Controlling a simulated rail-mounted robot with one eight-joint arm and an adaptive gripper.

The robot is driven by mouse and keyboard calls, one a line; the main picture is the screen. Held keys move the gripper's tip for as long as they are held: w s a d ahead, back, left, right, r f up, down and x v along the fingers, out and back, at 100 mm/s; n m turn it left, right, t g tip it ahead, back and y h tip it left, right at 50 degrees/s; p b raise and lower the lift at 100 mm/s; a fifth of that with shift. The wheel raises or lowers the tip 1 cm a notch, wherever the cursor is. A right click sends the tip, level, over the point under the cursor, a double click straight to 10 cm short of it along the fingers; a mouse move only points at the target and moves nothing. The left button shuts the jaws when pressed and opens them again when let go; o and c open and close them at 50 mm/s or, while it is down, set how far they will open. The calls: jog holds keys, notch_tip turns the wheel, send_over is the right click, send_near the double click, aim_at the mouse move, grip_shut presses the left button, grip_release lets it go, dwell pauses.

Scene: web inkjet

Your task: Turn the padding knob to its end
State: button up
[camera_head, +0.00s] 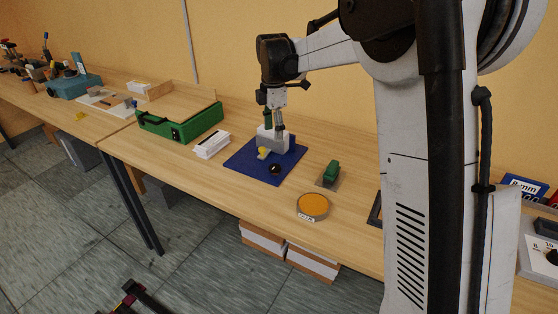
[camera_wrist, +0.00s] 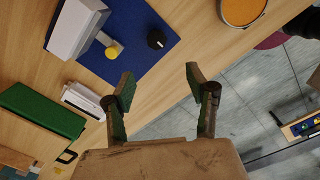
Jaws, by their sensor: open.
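A grey-white block-shaped device (camera_head: 268,143) stands on a blue mat (camera_head: 243,162); its grey body also shows in the wrist view (camera_wrist: 78,28). A yellow knob (camera_head: 262,152) sticks out from its side and shows in the wrist view (camera_wrist: 113,51). A round black knob (camera_head: 275,169) sits apart on the mat and shows in the wrist view (camera_wrist: 157,38). I cannot tell which one is the padding knob. My gripper (camera_wrist: 160,78) is open and empty. In the head view my gripper (camera_head: 274,126) hangs at the device, partly covering it, not around either knob.
The bench's front edge (camera_head: 200,190) is close.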

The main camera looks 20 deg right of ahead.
aim_at(275, 167)
jog(key=shift+n, duration=0.3)
jog(key=f, duration=1)
jog(key=w+f, duration=0.1)
jog(key=f, duration=0.4)
jog(key=shift+d, duration=0.3)
jog(key=shift+r, duration=0.1)
jog(key=shift+b, duration=0.3)
jog(key=c, duration=1.1)
